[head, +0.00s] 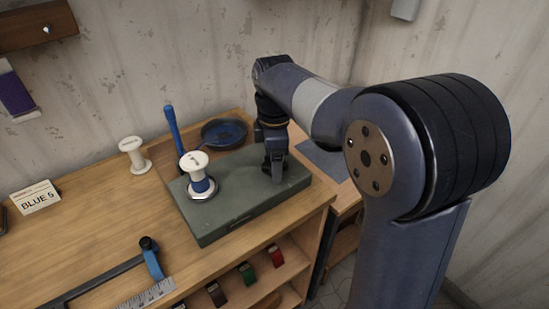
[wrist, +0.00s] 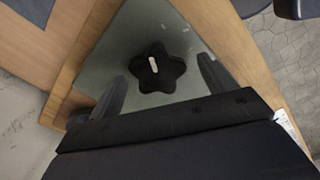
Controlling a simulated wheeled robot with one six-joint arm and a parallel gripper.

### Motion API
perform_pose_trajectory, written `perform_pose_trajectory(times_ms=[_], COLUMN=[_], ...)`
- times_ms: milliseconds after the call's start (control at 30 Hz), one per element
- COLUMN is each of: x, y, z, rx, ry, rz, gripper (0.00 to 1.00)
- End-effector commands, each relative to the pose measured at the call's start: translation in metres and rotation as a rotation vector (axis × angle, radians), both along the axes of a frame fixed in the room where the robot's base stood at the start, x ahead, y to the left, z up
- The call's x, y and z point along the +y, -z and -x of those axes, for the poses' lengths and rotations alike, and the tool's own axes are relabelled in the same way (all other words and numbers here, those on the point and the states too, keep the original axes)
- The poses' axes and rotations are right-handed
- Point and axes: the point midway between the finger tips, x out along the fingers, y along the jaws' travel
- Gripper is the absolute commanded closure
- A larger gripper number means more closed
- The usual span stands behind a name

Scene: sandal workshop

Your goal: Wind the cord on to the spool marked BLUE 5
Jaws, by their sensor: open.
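A white spool (head: 194,160) with a blue band of cord (head: 203,186) round its lower part stands upright on a metal disc on the grey-green winder box (head: 235,221). The mark on its top is too small to read. A black star-shaped knob (wrist: 152,68) with a white mark is on the box top. My gripper (head: 273,170) points down over the right part of the box. In the wrist view its open fingers (wrist: 162,88) lie to either side of the knob. I cannot tell whether they touch it. In the head view the gripper mostly hides the knob.
A card reading BLUE 5 (head: 36,198) and another white spool (head: 133,154) are at left on the bench (head: 95,225). A blue rod (head: 173,128) and a dark blue dish (head: 223,133) are behind the box. A blue-handled tool (head: 151,258) and a ruler (head: 146,295) lie in front.

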Motion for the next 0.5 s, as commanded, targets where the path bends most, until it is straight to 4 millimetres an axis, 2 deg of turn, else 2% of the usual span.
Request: perform_pose_trajectory(times_ms=[300,500], x=[0.0,0.0], y=[0.0024,0.0022], z=[0.0,-0.0001], rx=[-0.001,-0.001], ry=[0.0,0.0], rz=[0.0,0.0], gripper=[0.22,0.38])
